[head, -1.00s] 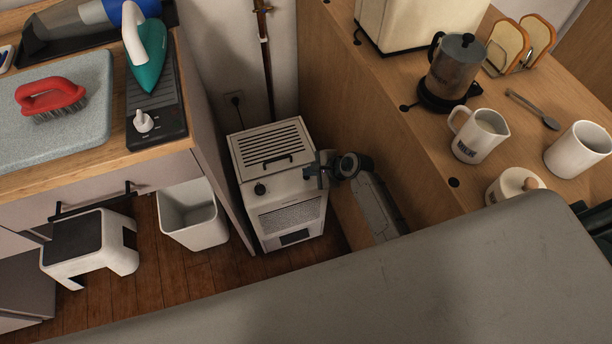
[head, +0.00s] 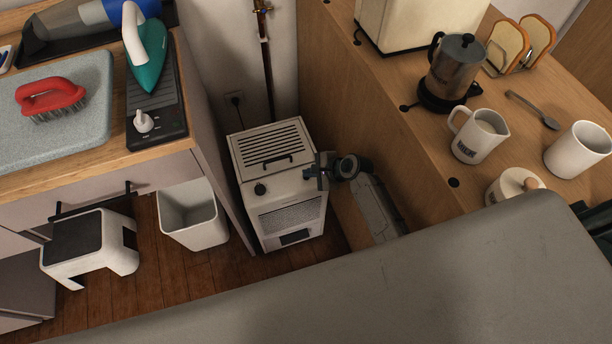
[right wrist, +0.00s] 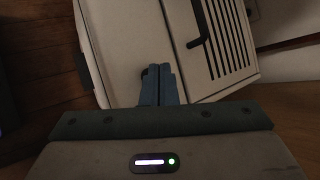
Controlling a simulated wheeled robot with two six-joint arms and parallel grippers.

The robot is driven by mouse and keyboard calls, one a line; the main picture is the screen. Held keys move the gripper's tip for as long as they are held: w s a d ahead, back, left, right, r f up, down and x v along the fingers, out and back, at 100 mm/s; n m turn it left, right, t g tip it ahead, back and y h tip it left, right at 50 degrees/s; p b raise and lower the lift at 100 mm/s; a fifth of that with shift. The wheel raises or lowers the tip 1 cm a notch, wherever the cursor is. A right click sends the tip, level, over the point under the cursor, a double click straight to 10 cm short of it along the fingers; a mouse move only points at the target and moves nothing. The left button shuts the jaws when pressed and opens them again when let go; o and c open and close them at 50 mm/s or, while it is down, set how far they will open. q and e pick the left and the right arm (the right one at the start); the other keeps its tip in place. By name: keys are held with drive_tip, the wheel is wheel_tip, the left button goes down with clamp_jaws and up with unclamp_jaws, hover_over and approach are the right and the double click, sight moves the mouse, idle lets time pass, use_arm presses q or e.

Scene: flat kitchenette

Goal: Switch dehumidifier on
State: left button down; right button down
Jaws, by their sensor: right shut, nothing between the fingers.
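The dehumidifier (head: 283,192) is a cream box on the floor with a slotted top and a front grille. A dark round knob (head: 260,189) sits at the left of its front slope. My right gripper (head: 308,172) is at the right edge of the dehumidifier, fingers pointing left, with a gap to the knob in the head view. In the right wrist view its fingers (right wrist: 160,84) are shut and empty in front of the dehumidifier (right wrist: 135,35). A dark bit beside the fingertips may be the knob, mostly hidden. My left gripper is out of view.
A wooden counter side (head: 345,110) stands close on the right of the dehumidifier. A white bin (head: 193,222) and a step stool (head: 92,250) are on the left. A wall socket and plug (head: 235,99) are behind. Some floor is free in front.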

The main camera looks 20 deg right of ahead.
drive_tip(key=shift+f, duration=0.2)
idle(0.6)
drive_tip(key=shift+r, duration=0.1)
drive_tip(key=shift+r+p, duration=0.55)
drive_tip(key=shift+p, duration=0.4)
drive_tip(key=shift+f, duration=0.1)
